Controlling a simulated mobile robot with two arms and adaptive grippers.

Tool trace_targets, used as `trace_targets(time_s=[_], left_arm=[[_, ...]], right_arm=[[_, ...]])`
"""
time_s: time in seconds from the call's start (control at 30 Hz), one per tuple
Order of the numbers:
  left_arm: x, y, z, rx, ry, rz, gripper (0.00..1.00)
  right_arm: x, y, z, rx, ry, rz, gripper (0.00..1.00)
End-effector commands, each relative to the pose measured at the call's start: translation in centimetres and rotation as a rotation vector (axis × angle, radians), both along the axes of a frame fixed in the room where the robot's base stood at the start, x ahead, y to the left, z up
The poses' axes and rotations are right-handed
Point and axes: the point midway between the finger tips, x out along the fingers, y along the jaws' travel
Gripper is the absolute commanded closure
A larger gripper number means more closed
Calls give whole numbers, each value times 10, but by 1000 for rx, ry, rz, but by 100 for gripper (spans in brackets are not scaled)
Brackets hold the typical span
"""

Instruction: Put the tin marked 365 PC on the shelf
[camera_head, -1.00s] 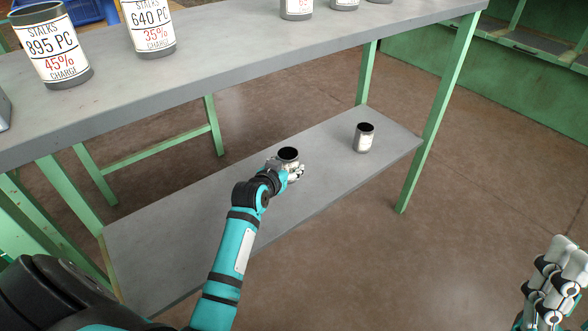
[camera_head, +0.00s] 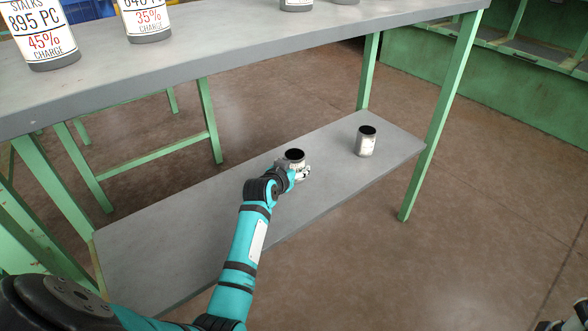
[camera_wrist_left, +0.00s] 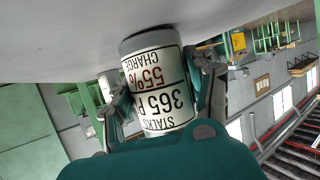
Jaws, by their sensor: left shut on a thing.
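The tin marked 365 PC (camera_wrist_left: 165,95) fills the middle of the left wrist view, upside down in that picture, with 55% CHARGE on its label. In the head view the same tin (camera_head: 295,156) is at the lower shelf (camera_head: 190,215) under the bench. My left gripper (camera_head: 293,171) is shut around the tin, with one finger on each side in the left wrist view (camera_wrist_left: 160,88). The tin's base is at or very near the grey shelf surface; I cannot tell if it touches. My right gripper (camera_head: 568,325) barely shows at the bottom right corner.
Another tin (camera_head: 366,142) stands on the lower shelf to the right. Large labelled tins, one marked 895 PC (camera_head: 42,35), stand on the bench top (camera_head: 230,50) above. A green leg (camera_head: 440,120) bounds the shelf's right end. The shelf's left part is bare.

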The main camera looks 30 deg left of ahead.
Motion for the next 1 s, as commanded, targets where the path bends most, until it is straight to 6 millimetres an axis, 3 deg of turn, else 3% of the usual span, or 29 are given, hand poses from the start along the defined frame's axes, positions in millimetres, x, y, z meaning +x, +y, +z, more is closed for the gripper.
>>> trace_targets(time_s=[0.07,0.1,0.27,0.67,1.0], left_arm=[[0,0,-3,0,1,0,80],[0,0,-3,0,1,0,45],[0,0,-3,0,1,0,24],[-5,-1,3,0,2,0,22],[-70,-9,33,1,4,1,22]], right_arm=[[0,0,0,1,0,0,60],[-1,0,0,1,0,0,60],[0,0,-1,1,4,1,60],[0,0,2,1,10,0,60],[3,0,26,-4,61,-3,60]])
